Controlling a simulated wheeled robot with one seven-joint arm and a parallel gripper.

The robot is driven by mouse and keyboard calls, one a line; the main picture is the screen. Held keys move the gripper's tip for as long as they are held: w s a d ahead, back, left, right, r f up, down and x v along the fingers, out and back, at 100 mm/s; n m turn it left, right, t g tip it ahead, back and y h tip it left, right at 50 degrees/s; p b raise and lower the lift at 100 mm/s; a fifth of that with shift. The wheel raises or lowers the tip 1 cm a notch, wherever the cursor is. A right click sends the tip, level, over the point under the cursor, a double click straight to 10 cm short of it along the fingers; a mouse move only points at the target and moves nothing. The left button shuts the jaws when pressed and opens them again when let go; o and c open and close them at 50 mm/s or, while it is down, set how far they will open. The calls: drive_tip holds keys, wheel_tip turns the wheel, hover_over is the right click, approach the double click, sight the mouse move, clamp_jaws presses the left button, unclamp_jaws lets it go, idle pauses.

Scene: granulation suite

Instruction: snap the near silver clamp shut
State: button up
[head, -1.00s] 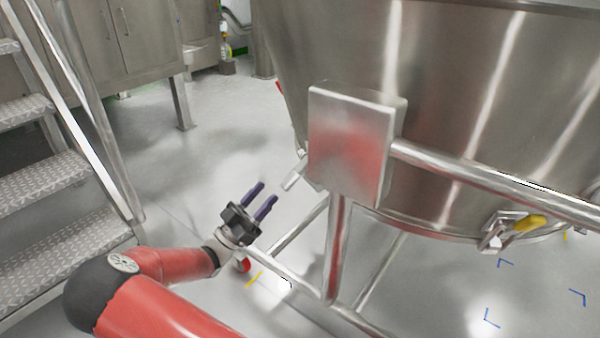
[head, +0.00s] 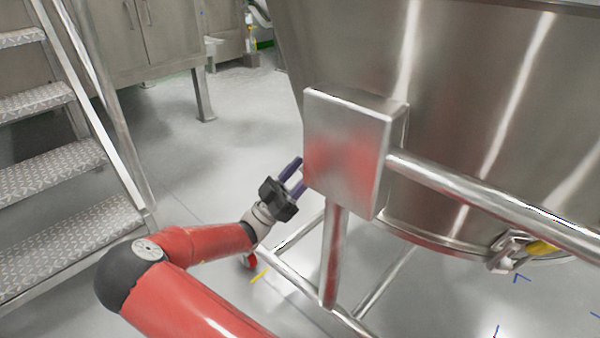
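My gripper (head: 299,173) has two purple fingers with a gap between them, so it is open, and I see nothing between them. Its fingertips are at the left edge of the square steel box in the picture, and the box may cover part of them. No silver clamp lever shows clearly now; the area at the vessel's lower rim beside the box is hidden by the box and my gripper. Another clamp (head: 503,254) with a yellow handle (head: 541,248) sits on the vessel's lower rim at the right, far from my gripper.
The square steel box (head: 345,150) stands on a post before the large steel vessel (head: 460,90). A tubular rail (head: 480,195) runs right from it, and frame tubes lie low beneath. Metal steps (head: 65,165) stand at left. The floor between is clear.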

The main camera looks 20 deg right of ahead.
drive_tip(key=shift+d+r, duration=0.1)
drive_tip(key=shift+r, duration=0.05)
clamp_jaws()
idle(0.4)
